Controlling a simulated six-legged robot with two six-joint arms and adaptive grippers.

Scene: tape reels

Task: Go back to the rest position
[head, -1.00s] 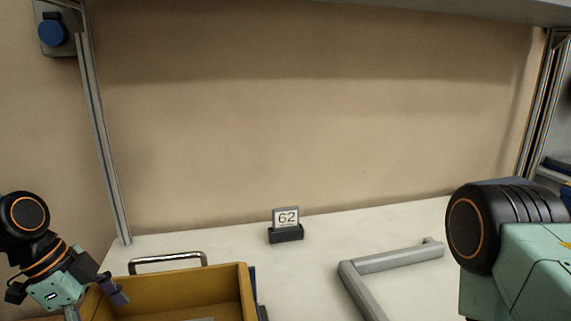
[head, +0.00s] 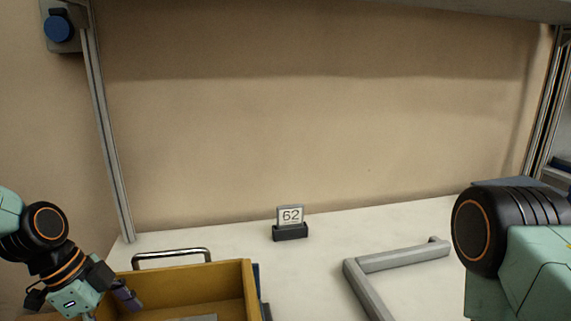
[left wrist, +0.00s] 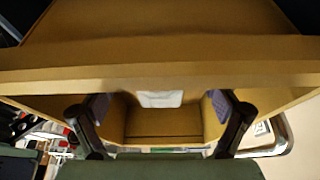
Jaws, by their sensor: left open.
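My left gripper (head: 125,295) is at the lower left of the head view, by the left part of a yellow-brown bin (head: 252,290). Its fingers with purple pads show in the left wrist view (left wrist: 160,112). They are spread apart, with nothing seen gripped between them. The bin also fills much of the left wrist view (left wrist: 160,75), close to the fingers. A whitish patch (left wrist: 160,98) shows between the fingers; I cannot tell what it is. My right arm is at the right of the head view; its gripper is out of frame. No tape reel is clearly visible.
A metal handle (head: 170,254) stands behind the bin. A small sign reading 62 (head: 290,217) stands on the white table (head: 215,241). A grey angled bar (head: 400,258) lies right of it. An upright post (head: 112,150) rises at the left. The table around the sign is clear.

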